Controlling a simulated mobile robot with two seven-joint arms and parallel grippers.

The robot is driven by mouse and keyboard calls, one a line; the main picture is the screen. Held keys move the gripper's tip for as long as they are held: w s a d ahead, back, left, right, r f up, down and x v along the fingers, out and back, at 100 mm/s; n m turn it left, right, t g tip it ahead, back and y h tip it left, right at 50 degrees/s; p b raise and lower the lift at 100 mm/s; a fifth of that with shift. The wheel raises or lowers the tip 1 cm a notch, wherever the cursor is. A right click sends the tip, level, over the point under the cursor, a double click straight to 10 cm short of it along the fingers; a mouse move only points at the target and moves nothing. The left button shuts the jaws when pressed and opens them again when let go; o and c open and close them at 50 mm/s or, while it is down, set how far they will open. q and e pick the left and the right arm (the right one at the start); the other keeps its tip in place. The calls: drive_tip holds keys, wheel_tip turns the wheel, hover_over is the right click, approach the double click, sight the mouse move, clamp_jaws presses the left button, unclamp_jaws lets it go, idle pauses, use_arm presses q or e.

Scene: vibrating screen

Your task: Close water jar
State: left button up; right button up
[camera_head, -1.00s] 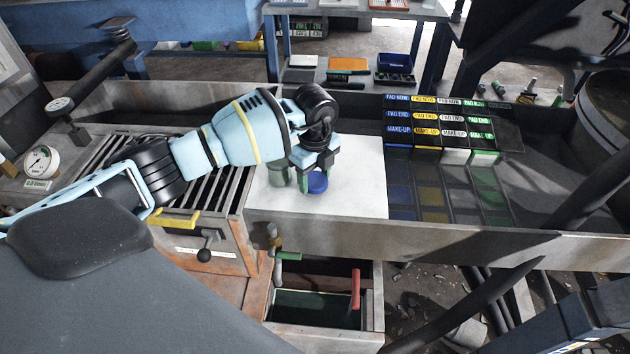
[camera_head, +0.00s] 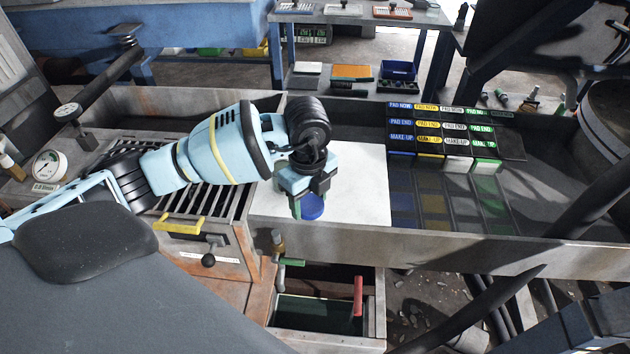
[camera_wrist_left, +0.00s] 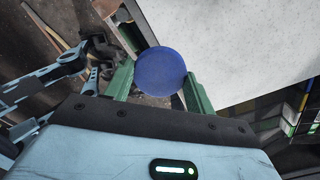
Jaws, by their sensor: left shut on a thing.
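A round blue lid (camera_head: 312,207) sits between the green fingers of my left gripper (camera_head: 308,203), near the front edge of the white board. In the left wrist view the lid (camera_wrist_left: 160,72) shows as a flat blue disc with a green finger of my left gripper (camera_wrist_left: 158,80) on each side. The gripper is shut on it. The water jar's body cannot be made out; my gripper and wrist hide the board behind them, and whatever is under the lid is hidden. My right gripper is not in view.
The white board (camera_head: 362,190) is clear to the right of the gripper. Labelled coloured blocks (camera_head: 443,135) stand in rows farther right. A grate (camera_head: 203,188) with a yellow handle (camera_head: 180,223) lies left. An open drawer with a red handle (camera_head: 358,296) is below the front edge.

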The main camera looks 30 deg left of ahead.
use_arm(q)
drive_tip(key=s+d, duration=0.2)
drive_tip(key=s, duration=0.5)
drive_tip(key=shift+r, duration=0.3)
drive_tip(key=shift+d, duration=0.1)
